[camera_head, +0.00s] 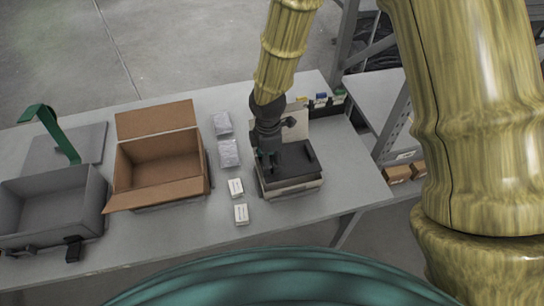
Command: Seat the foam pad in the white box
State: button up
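The white box (293,190) stands on the table right of centre, with a pale upright panel (296,127) behind it that looks like its raised lid. A dark foam pad (300,160) lies at the box's top opening, roughly level with the rim. Whether it is fully down inside cannot be told. My gripper (268,161) points down at the left part of the pad and appears to touch it or be very close. The fingertips are small and dark against the pad, so their opening is unclear.
Left of the box are two small white cartons (236,187) and two clear-wrapped packs (229,153). Further left are an open cardboard box (160,165), a grey bin (50,207) and a green stand (52,130). A metal shelf (398,125) stands at right. The table's front right is clear.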

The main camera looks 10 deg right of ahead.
jog(key=shift+f+b, duration=1.9)
jog(key=shift+f, duration=1.25)
jog(key=shift+f, duration=0.75)
jog(key=o, duration=0.9)
jog(key=shift+c, duration=0.2)
jog(key=c, duration=0.4)
jog(key=shift+o, duration=0.2)
jog(key=shift+r, duration=0.15)
jog(key=shift+r+p, duration=3.15)
jog(key=shift+r, duration=0.25)
